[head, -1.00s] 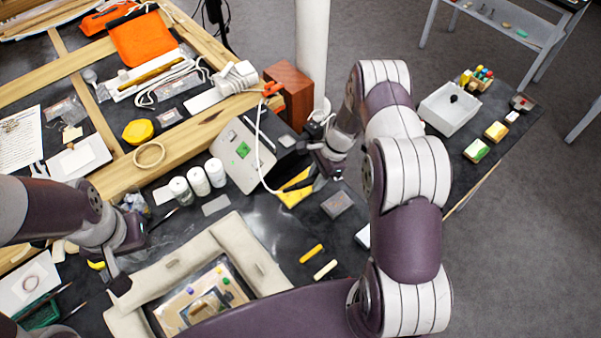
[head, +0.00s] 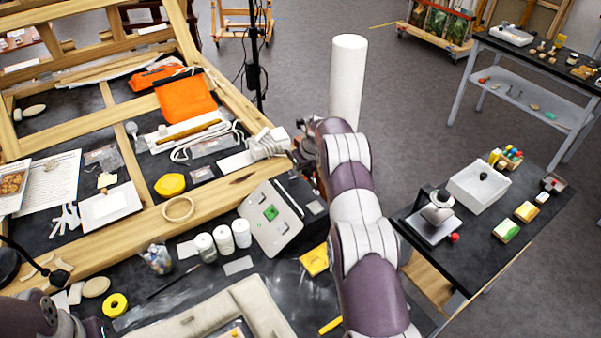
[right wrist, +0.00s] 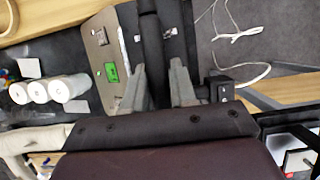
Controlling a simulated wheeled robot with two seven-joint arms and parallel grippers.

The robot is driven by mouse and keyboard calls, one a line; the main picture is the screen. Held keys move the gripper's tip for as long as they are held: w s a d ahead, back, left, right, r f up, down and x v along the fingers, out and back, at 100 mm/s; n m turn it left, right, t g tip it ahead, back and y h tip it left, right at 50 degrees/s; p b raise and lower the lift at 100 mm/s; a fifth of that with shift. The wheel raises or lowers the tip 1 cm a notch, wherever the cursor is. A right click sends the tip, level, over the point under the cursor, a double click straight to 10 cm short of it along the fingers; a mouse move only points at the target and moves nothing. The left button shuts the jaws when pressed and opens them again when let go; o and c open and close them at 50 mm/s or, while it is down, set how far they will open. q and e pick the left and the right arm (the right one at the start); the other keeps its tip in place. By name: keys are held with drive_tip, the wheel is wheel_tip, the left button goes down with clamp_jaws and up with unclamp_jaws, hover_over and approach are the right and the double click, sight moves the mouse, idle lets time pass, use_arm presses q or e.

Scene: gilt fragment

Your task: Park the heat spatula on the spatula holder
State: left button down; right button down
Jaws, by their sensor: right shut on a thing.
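My right gripper (right wrist: 158,78) is shut on a thick black handle (right wrist: 153,45), which I take to be the heat spatula; its working end is not clear. In the head view the right gripper (head: 303,152) is small and partly hidden by my arm, beyond the grey control box (head: 271,215) with the green display. That box also shows left of the fingers in the right wrist view (right wrist: 103,45). I cannot make out the spatula holder with certainty; my right arm covers that part. My left gripper is out of view; only part of its arm shows at the lower left.
White bottles (head: 223,239) stand left of the control box. A yellow thing (head: 314,260) lies near my right arm. A wooden frame (head: 140,232) crosses the left side. A white post (head: 347,80) rises behind. A white tray (head: 478,187) sits on the right table.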

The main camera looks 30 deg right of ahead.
drive_tip(key=shift+f+b, duration=2.45)
drive_tip(key=shift+f, duration=0.85)
drive_tip(key=shift+f, duration=0.1)
drive_tip(key=c, duration=1.2)
unclamp_jaws()
drive_tip(key=o, duration=0.5)
drive_tip(key=shift+o, duration=0.2)
